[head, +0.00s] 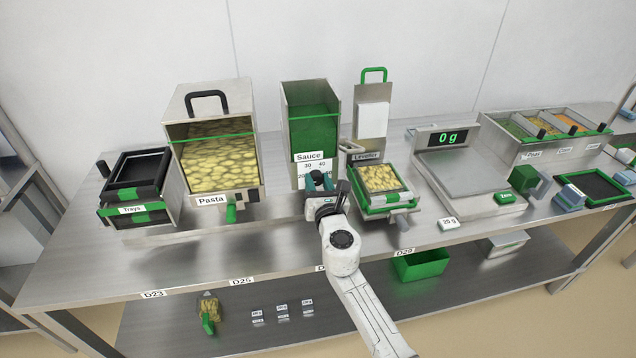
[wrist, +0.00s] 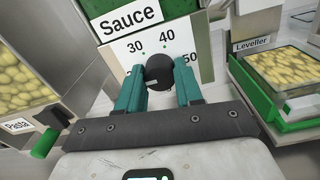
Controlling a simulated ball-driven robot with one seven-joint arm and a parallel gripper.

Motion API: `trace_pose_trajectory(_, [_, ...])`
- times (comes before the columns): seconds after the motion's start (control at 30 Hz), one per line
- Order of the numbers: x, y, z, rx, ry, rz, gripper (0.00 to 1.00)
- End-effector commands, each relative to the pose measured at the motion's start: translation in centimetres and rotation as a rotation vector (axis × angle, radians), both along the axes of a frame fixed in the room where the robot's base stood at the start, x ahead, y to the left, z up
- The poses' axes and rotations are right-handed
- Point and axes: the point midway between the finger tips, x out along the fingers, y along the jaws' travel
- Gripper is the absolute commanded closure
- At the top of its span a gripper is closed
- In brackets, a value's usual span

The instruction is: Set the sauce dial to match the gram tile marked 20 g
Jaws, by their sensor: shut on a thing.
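The sauce dispenser (head: 313,116) is a green-lined box with a "Sauce" label, standing behind my gripper. Its dial plate (wrist: 119,53) carries the numbers 30, 40 and 50 in the wrist view, and a black round dial (wrist: 159,72) sits at its middle. My gripper (wrist: 160,92) is shut on the dial, with a teal finger on either side. The gram tile (head: 449,224), marked 20 g, lies on the table in front of the scale. My gripper also shows in the head view (head: 318,181).
The pasta dispenser (head: 213,145) with a green handle (wrist: 45,143) stands left of the sauce. The leveller (head: 372,125) and a green-edged tray of pasta (head: 408,206) are close on the right. The scale (head: 470,174) reads 0 g. Black trays (head: 139,166) stand far left.

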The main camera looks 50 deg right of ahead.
Motion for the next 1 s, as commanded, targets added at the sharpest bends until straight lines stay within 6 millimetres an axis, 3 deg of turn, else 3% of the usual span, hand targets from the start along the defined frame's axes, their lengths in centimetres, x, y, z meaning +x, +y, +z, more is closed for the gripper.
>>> trace_pose_trajectory(0.03, [0.0, 0.2, -0.4, 0.001, 0.006, 0.004, 0.95])
trace_pose_trajectory(0.07, [0.0, 0.2, -0.4, 0.001, 0.006, 0.004, 0.64])
trace_pose_trajectory(0.3, [0.0, 0.1, -0.2, 0.001, 0.003, 0.001, 0.41])
trace_pose_trajectory(0.67, [-0.5, 0.4, -0.1, 0.0, 0.001, 0.001, 0.39])
trace_pose_trajectory(1.0, [-5.4, 3.5, -0.2, 0.001, 0.004, 0.003, 0.39])
